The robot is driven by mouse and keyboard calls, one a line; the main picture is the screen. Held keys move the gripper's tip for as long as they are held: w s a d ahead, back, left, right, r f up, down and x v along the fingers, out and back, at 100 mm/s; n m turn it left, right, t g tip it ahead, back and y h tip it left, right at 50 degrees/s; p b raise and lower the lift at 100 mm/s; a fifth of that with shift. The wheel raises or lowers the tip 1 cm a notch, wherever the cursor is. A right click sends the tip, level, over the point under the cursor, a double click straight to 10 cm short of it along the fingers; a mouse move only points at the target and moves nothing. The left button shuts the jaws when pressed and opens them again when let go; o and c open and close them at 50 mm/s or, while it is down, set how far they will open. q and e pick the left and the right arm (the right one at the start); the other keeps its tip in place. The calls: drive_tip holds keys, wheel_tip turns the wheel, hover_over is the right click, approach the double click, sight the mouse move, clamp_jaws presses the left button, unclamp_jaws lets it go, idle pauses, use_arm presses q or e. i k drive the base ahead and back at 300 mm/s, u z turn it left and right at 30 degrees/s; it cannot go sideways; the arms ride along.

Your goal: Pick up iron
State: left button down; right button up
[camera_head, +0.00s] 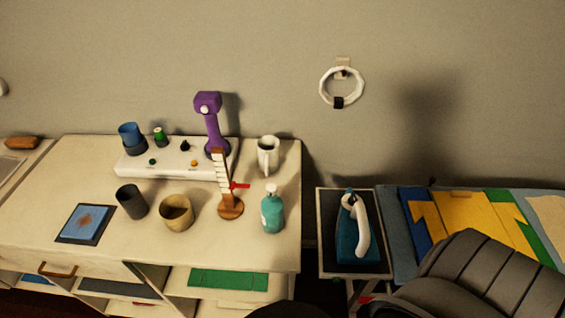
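The iron (347,238) is teal with a white handle. It rests on a small dark-topped stand (326,262) with a pale frame, right of the cream table. Its handle faces up and to the right, and nothing touches it from above. Neither of my grippers is in view.
The cream table (265,250) at left holds cups, a purple device (211,125), a teal bottle (272,212) and a tablet (85,222). Folded cloths (465,222) lie right of the iron. A dark ribbed object (475,275) fills the lower right. A white ring (341,88) hangs on the wall.

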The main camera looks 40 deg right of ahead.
sight(355, 244)
drive_tip(key=u, duration=0.75)
drive_tip(key=k, duration=0.75)
drive_tip(key=z, duration=1.15)
